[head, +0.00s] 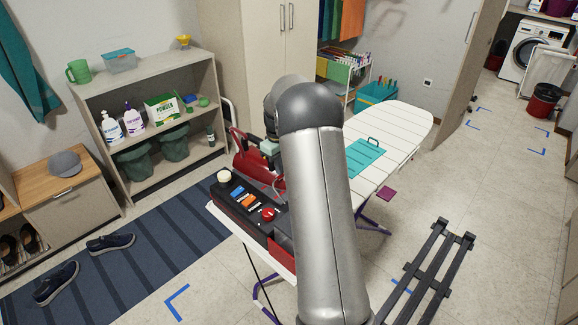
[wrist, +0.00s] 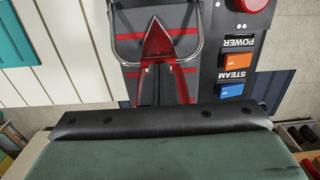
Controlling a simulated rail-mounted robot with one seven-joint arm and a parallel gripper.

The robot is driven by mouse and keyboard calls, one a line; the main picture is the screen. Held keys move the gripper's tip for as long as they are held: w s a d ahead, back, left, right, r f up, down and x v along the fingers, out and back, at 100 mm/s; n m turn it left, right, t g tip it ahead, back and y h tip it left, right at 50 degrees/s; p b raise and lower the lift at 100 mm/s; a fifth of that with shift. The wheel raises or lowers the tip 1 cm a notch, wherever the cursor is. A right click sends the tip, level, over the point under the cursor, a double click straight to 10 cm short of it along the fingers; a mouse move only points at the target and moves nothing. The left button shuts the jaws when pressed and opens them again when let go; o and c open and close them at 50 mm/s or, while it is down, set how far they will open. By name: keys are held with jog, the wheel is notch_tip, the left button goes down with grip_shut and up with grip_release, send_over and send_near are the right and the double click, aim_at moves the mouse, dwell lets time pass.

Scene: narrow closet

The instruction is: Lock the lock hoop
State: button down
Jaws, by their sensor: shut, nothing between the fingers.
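The lock hoop (wrist: 201,45) is a bent silver metal loop on the red and dark steam station in the wrist view. It curves around a pointed red part (wrist: 158,40). The station (head: 240,200) lies at the near end of the ironing board in the head view, where I cannot make out the hoop clearly. In the head view my gripper (head: 268,147) is partly hidden behind my arm.
Station controls include a red knob (head: 268,214), an orange POWER switch (wrist: 239,63) and a blue STEAM switch (wrist: 232,90). A shelf (head: 150,70) stands left; floor at right is partly clear.

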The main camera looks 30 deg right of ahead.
jog(key=shift+s+r, duration=0.1)
jog(key=shift+s+d+r, duration=0.2)
jog(key=shift+s, duration=0.45)
jog(key=shift+r, duration=0.1)
jog(key=w+a+r+p, duration=0.15)
jog(key=w+r, duration=0.35)
jog(key=r, duration=0.8)
jog(key=s+a+r, duration=0.3)
jog(key=s+a, duration=0.2)
jog(key=a, duration=0.1)
jog(key=s+a+m, duration=0.1)
jog(key=s+a, duration=0.5)
jog(key=s, duration=0.3)
jog(key=s+a+m, duration=0.1)
jog(key=s+a, duration=0.4)
jog(key=s, duration=0.4)
jog(key=s+a+f, duration=0.2)
jog(key=s+f, duration=0.1)
jog(key=s, duration=0.4)
jog(key=s+a+f+m+t, duration=0.1)
jog(key=s+a+f, duration=0.1)
jog(key=s+f, duration=0.2)
jog(key=s, duration=0.3)
jog(key=shift+s+a, duration=0.1)
